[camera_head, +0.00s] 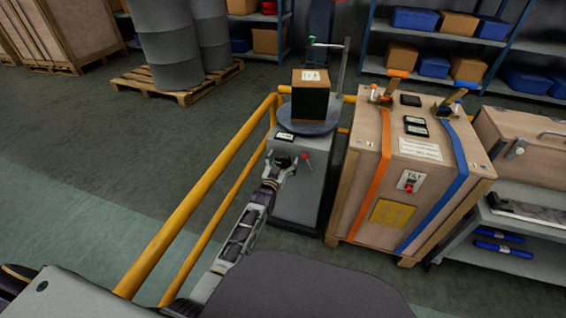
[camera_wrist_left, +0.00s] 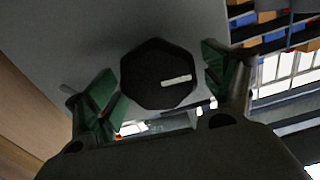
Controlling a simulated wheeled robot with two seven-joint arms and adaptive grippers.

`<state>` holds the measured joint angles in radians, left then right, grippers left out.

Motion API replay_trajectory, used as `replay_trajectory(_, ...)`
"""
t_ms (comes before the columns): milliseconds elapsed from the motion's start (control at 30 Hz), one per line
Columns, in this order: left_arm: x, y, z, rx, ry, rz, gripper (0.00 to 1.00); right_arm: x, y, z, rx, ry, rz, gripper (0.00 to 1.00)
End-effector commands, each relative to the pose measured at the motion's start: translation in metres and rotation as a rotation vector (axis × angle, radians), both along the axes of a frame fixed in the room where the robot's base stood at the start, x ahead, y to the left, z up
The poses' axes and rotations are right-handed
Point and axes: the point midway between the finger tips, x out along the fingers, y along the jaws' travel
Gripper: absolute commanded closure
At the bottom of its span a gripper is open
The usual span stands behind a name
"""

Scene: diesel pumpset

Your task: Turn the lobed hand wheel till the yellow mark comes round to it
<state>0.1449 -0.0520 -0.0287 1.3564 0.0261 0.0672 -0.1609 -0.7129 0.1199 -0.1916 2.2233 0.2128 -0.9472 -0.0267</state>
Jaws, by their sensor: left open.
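My left gripper (camera_head: 282,160) is open at the front of a grey cabinet (camera_head: 305,190). In the left wrist view a dark, many-sided knob (camera_wrist_left: 150,62), seemingly the hand wheel, sits between the open green-padded fingers of my left gripper (camera_wrist_left: 161,84). I see gaps on both sides, and cannot tell any contact. A pale bar mark (camera_wrist_left: 176,80) lies on the right part of its dark face, nearly level; its colour looks whitish. My right gripper is not in view.
A dark box with a cardboard top (camera_head: 311,78) stands on the cabinet's round plate. A yellow rail (camera_head: 200,187) runs along the left. A strapped wooden crate (camera_head: 345,190) stands close on the right.

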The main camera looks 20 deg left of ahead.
Motion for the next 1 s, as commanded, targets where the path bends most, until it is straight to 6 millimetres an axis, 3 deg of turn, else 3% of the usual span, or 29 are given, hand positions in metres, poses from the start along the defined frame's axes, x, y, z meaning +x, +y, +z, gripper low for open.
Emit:
replay_trajectory(300, 0.0008, -0.0001, 0.0005, 0.0, 0.0, 0.0, 0.17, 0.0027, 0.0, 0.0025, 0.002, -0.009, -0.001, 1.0)
replay_trajectory(667, 0.0007, -0.0001, 0.0006, 0.0, -0.001, 0.0, 0.61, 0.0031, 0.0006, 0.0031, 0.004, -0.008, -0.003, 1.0)
replay_trajectory(1000, 0.0007, 0.0002, 0.0017, -0.039, 0.0, 0.0, 0.62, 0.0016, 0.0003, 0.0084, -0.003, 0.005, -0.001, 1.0)
